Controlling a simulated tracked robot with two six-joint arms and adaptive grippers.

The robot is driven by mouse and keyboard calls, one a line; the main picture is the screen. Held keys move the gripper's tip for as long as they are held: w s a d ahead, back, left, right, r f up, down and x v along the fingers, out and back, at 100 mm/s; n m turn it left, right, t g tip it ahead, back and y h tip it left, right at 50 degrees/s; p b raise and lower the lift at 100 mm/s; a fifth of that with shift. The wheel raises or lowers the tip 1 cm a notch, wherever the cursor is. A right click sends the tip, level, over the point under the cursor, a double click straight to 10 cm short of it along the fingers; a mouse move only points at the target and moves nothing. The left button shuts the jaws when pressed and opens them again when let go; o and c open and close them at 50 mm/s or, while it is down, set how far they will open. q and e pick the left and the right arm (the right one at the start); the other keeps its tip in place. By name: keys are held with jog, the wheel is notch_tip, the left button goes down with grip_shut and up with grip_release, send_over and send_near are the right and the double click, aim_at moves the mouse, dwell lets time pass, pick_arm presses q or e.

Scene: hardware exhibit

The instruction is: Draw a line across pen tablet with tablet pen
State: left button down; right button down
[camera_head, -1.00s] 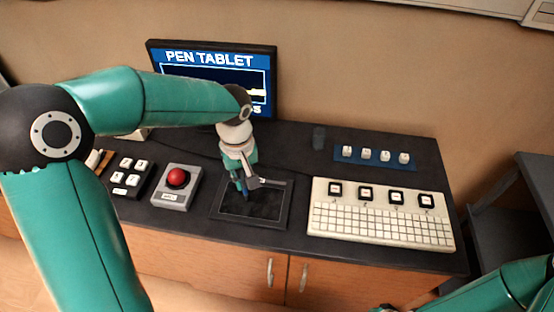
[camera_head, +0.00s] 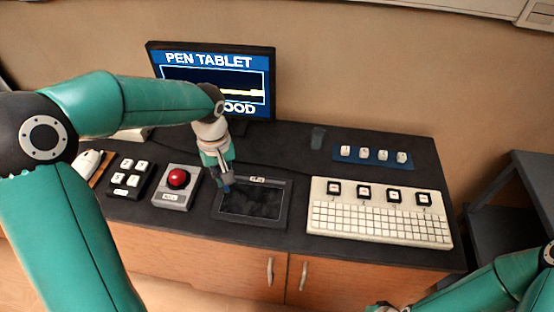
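The dark pen tablet (camera_head: 262,220) lies on the black counter, between the red button box and the keyboard. My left gripper (camera_head: 226,184) points down over the tablet's left edge. A small blue tip, likely the tablet pen (camera_head: 227,189), shows at its fingertips; most of the pen is hidden, and the grip itself is too small to make out. The monitor (camera_head: 213,60) behind reads "PEN TABLET" with a yellow-white line across its box and a word ending in "OOD" below, partly covered by my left arm. My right arm shows at the lower right; its gripper is not clearly visible.
A red button box (camera_head: 177,183) stands left of the tablet, with a four-key pad (camera_head: 130,177) and a mouse (camera_head: 89,160) farther left. A white keyboard (camera_head: 380,222) lies right. A blue key strip (camera_head: 373,155) and dark cup (camera_head: 318,137) stand behind.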

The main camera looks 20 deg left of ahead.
pick_arm(q)
jog(key=shift+s+a, duration=0.1)
jog(key=shift+a, duration=0.35)
jog(key=shift+a+r, duration=0.1)
jog(key=shift+a, duration=0.05)
jog(key=shift+s+p, duration=0.1)
jog(key=shift+p, duration=0.25)
notch_tip(320, 180, up, 8)
jog(key=p, duration=0.5)
